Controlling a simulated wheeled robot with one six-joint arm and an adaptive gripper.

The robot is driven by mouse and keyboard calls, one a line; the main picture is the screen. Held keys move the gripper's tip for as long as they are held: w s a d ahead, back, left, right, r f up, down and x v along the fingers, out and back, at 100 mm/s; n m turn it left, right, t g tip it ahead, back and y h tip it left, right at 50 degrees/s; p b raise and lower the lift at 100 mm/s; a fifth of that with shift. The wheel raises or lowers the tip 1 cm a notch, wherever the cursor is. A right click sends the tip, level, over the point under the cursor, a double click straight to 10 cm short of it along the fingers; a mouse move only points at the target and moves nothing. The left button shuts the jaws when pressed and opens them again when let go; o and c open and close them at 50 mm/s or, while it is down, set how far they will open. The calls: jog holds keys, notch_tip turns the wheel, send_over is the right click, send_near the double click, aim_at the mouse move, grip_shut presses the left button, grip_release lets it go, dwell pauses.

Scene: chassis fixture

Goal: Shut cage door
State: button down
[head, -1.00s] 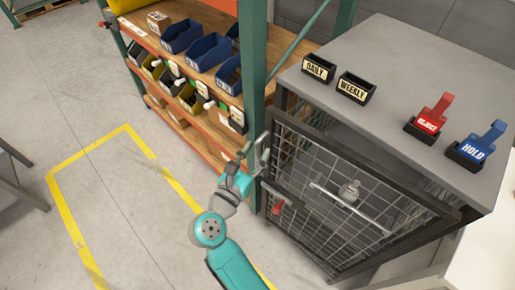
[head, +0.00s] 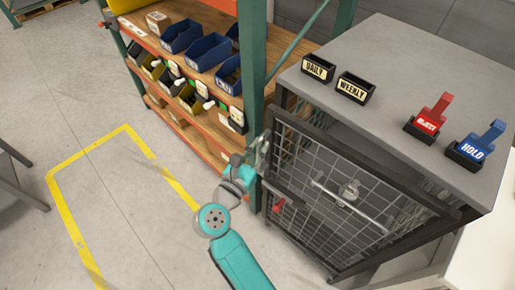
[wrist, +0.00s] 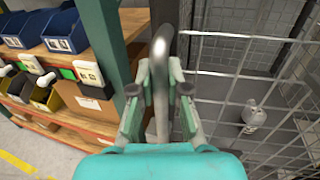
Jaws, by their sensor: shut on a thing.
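The cage door (head: 345,185) is a dark-framed wire mesh panel on the front of the grey-topped cabinet (head: 400,80). It stands slightly ajar, with a narrow gap along its top left edge. My gripper (head: 262,152) is at the door's left edge. In the wrist view my gripper (wrist: 160,95) is shut on the curved grey metal door handle (wrist: 161,60), which passes between the two fingers. The mesh (wrist: 225,85) lies just right of the fingers. The handle's lower end is hidden behind my gripper.
A shelf rack with blue bins (head: 182,37) and a green post (head: 251,70) stands close left of the door. A red latch-like part (head: 278,205) is low on the door. A grey metal object (head: 348,191) shows behind the mesh. Floor left of my arm is clear.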

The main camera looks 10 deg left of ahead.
aim_at(268, 138)
jog(key=shift+w+d+m+g+h, duration=0.15)
jog(key=shift+w+d+m+h, duration=0.2)
jog(key=shift+w, duration=0.35)
jog(key=shift+w+d+m+g+h, duration=0.1)
jog(key=shift+w+d+g+h, duration=0.2)
jog(key=shift+w, duration=0.4)
jog(key=shift+w+d+m+g+h, duration=0.1)
jog(key=shift+w+d+m+h, duration=0.2)
jog(key=shift+w+d, duration=0.3)
jog(key=shift+w, duration=0.1)
jog(key=c, duration=1.1)
grip_release()
jog(key=shift+w, duration=0.1)
jog(key=shift+c, duration=0.2)
jog(key=v, duration=1.2)
jog(key=shift+f, duration=0.2)
